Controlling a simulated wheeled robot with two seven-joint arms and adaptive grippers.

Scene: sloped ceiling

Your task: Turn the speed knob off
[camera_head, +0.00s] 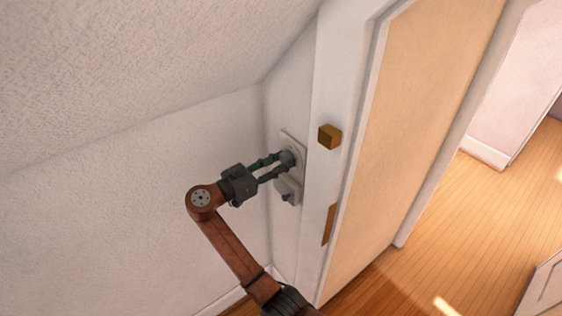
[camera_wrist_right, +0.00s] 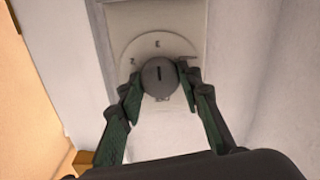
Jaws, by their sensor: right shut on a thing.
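The speed knob (camera_wrist_right: 159,77) is a round grey knob on a pale plate (camera_head: 290,142) on the narrow wall beside the door frame. A dark line on its face stands roughly upright in the right wrist view, and a few small marks show on the dial around it. My right gripper (camera_head: 276,162) reaches it from the left, with a finger on each side of the knob, shut on it. The fingertips also show in the right wrist view (camera_wrist_right: 162,85). My left gripper is out of view.
A brass-coloured block (camera_head: 329,136) and a brown strip (camera_head: 328,225) are on the door frame to the right. The sloped ceiling (camera_head: 130,70) comes down at the upper left. Wooden floor (camera_head: 430,250) lies clear at right.

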